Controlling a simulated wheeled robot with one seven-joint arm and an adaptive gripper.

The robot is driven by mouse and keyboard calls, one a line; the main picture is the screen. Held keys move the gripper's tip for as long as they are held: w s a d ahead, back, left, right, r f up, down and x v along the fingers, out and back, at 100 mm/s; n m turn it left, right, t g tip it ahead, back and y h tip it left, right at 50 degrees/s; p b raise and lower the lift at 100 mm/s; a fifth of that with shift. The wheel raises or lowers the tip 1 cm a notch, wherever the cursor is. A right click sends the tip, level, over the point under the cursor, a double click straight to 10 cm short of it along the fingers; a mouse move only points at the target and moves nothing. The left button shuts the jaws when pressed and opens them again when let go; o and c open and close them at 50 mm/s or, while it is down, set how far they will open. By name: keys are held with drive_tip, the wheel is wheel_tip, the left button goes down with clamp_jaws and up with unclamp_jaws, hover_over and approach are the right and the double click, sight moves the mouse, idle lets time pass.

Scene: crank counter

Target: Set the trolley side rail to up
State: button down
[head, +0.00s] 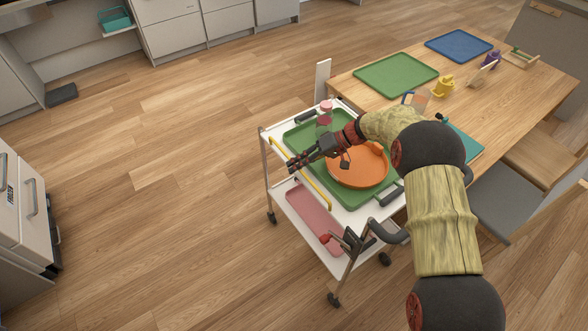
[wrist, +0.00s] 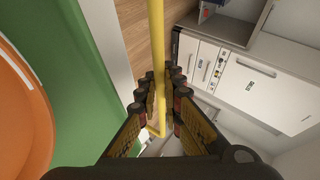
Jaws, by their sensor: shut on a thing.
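The trolley (head: 340,262) stands in the middle of the head view. Its yellow side rail (head: 316,187) runs along the left edge of the white top shelf, with bent ends. My gripper (head: 292,165) reaches across the shelf to this rail and hides part of it. In the wrist view the rail (wrist: 156,40) passes lengthwise between the two fingers of my gripper (wrist: 162,98), which are closed around it. The bent end of the rail shows just below the fingertips. I cannot tell the rail's exact height against the shelf.
A pink tray (head: 312,215) is on the lower shelf. A wooden table (head: 470,95) adjoins at the right. Floor left of the trolley is clear.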

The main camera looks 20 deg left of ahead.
drive_tip(key=shift+w+d+f+g+y, duration=0.15)
drive_tip(key=shift+d+f+g+y, duration=0.1)
drive_tip(key=shift+g+y, duration=0.15)
idle(0.3)
drive_tip(key=c, duration=1.9)
unclamp_jaws()
drive_tip(key=shift+a+r, duration=0.1)
